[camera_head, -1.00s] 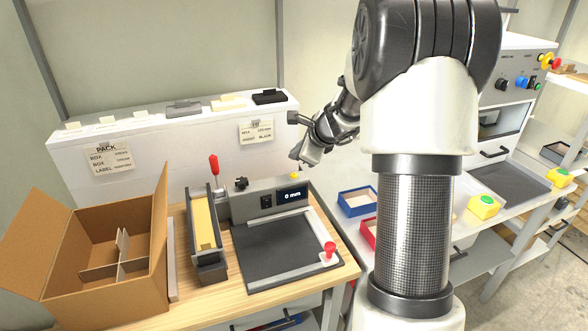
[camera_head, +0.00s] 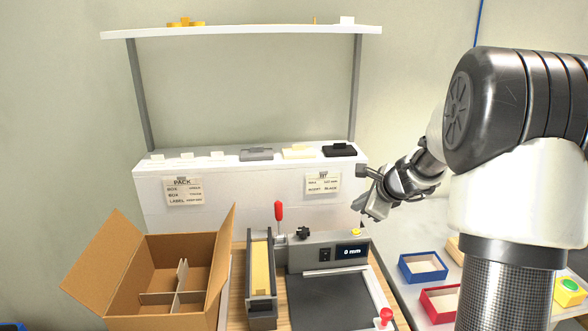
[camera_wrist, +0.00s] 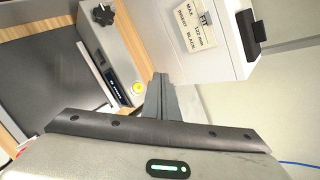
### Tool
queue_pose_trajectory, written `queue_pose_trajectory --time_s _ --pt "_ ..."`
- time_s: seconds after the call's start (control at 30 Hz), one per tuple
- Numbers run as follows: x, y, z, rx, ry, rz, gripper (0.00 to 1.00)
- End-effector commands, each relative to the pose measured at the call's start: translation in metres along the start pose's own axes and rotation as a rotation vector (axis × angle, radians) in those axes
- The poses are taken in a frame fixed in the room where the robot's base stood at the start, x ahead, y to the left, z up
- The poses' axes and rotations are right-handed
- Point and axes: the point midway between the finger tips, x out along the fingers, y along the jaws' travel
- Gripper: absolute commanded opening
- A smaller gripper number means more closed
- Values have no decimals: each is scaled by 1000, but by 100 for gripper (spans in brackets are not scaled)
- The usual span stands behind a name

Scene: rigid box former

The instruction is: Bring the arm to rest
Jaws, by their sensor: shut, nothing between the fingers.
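My gripper (camera_head: 366,208) shows in the head view right of the machine with the "0 mm" display (camera_head: 350,251). It hangs in the air in front of the right end of the white ledge, with its fingers pointing down and left. In the wrist view the gripper fingers (camera_wrist: 161,84) are together with nothing between them. The yellow button (camera_wrist: 138,88) and the ledge's card (camera_wrist: 193,29) lie beyond the fingertips. My arm fills the right side of the head view.
An open cardboard box (camera_head: 137,271) with dividers stands at left. A label holder with a red lever (camera_head: 278,211) is beside it. Blue (camera_head: 423,267) and red (camera_head: 436,303) trays lie on the right bench.

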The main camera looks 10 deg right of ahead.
Motion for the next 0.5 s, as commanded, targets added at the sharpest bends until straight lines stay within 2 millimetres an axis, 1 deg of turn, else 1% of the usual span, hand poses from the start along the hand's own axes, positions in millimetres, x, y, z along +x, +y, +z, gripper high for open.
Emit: queue_pose_trajectory --time_s 0.03,0.07,0.1,0.17,0.2,0.27,0.3,0.37,0.4,0.47,0.5 --pt "-16 2 19 -70 -14 7 0" --pt "-26 6 30 -128 -23 17 0" --pt "-44 13 46 -221 -34 30 0" --pt "-74 30 72 -391 -53 59 0" --pt "-97 44 88 -521 -66 80 0" --pt "-132 68 108 -725 -82 114 0" --pt "-154 84 116 -857 -89 137 0" --pt "-186 109 124 -1051 -97 171 0" --pt "-207 126 126 -1180 -98 193 0" --pt "-237 148 125 -1369 -95 226 0" --pt "-255 162 121 -1486 -90 249 0"
